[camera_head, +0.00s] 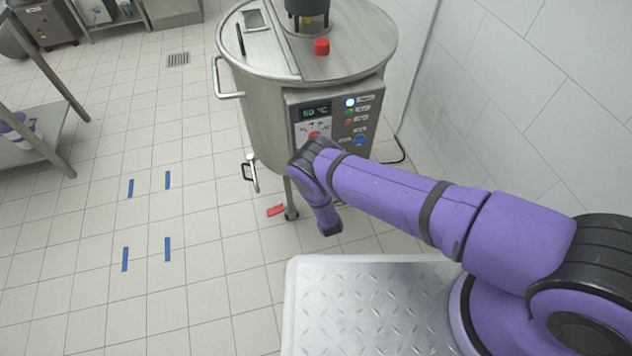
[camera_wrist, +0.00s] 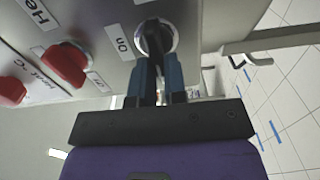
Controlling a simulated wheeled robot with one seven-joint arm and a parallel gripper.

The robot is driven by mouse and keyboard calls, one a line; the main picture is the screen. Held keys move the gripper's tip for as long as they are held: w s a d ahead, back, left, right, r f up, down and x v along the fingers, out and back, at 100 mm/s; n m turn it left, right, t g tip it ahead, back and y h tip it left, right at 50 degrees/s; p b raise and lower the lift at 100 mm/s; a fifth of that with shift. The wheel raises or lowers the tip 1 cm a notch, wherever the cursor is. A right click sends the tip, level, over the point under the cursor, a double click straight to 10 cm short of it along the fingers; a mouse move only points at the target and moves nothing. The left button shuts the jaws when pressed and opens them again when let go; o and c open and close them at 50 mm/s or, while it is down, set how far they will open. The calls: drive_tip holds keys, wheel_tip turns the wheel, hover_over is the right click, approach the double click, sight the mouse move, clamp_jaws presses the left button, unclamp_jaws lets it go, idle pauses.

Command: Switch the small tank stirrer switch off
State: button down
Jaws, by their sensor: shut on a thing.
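The small tank (camera_head: 262,118) is a steel vessel on legs, and its control panel (camera_head: 299,100) has a lit display, colored lights and knobs. In the wrist view, a black rotary switch (camera_wrist: 154,36) sits in a silver ring beside an "On" label (camera_wrist: 122,43). Its handle points roughly along my fingers. My gripper (camera_wrist: 156,62) is shut on this black switch, with a blue finger on each side of the handle. In the head view my arm covers part of the panel, and I cannot make out the gripper or the black switch there.
Two red knobs (camera_wrist: 67,64) sit left of the black switch in the wrist view. A handle (camera_head: 228,82) and a valve (camera_head: 250,172) stick out from the tank's left. A red piece (camera_head: 275,210) lies on the floor. The left floor is open, with blue tape marks (camera_head: 167,180).

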drive_tip(key=shift+d+f, duration=0.1)
idle(0.5)
drive_tip(key=c, duration=1.2)
unclamp_jaws()
drive_tip(key=shift+o, duration=0.2)
drive_tip(key=v, duration=1.1)
